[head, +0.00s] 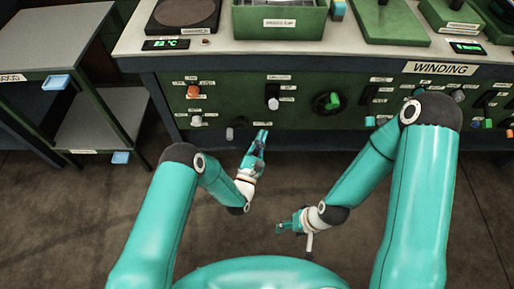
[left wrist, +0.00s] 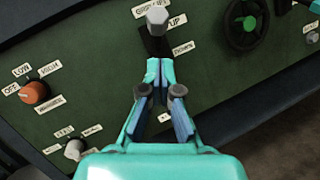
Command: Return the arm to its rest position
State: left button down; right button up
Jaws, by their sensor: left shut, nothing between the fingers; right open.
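My left gripper (head: 262,140) is raised in front of the green control panel (head: 240,95), below the white-knobbed lever. In the left wrist view my left gripper (left wrist: 160,65) is shut and empty, with its tips just below the lever's knob (left wrist: 157,18) in the picture. I cannot tell whether it touches the panel. My right gripper (head: 285,227) is lower, over the dark floor, pointing left, away from the panel. It is open and holds nothing that I can see.
The panel carries an orange knob (left wrist: 34,92), a white knob (left wrist: 75,150) and a green-handled wheel (left wrist: 245,25). A green bin (head: 280,22) stands on the bench above. A grey shelf cart (head: 60,40) is at left. The floor (head: 90,220) around my arms is clear.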

pick_arm(q)
jog(key=shift+v, duration=2.2)
jog(key=shift+r, duration=0.1)
jog(key=w+a+r+m+g+y+p, duration=0.1)
jog(key=w+a+r+y+p, duration=0.15)
jog(key=a+r+p, duration=0.4)
jog(key=w+a+r+m+g+y+p, duration=0.1)
jog(key=w+a+r+y, duration=0.2)
jog(key=a, duration=0.6)
jog(key=s+f+m+g, duration=0.3)
jog(key=s+m+g, duration=0.2)
jog(key=s+m, duration=0.2)
jog(key=s+f+m+g+p, duration=0.1)
jog(key=s+m+g, duration=0.5)
jog(key=s, duration=0.6)
jog(key=s+f+m+g, duration=0.4)
jog(key=s+m+g, duration=0.1)
jog(key=s+m, duration=0.4)
jog(key=shift+s+a+f+g+h+p, duration=0.25)
jog(key=shift+s+f+g+h+p, duration=0.15)
jog(key=shift+s, duration=0.2)
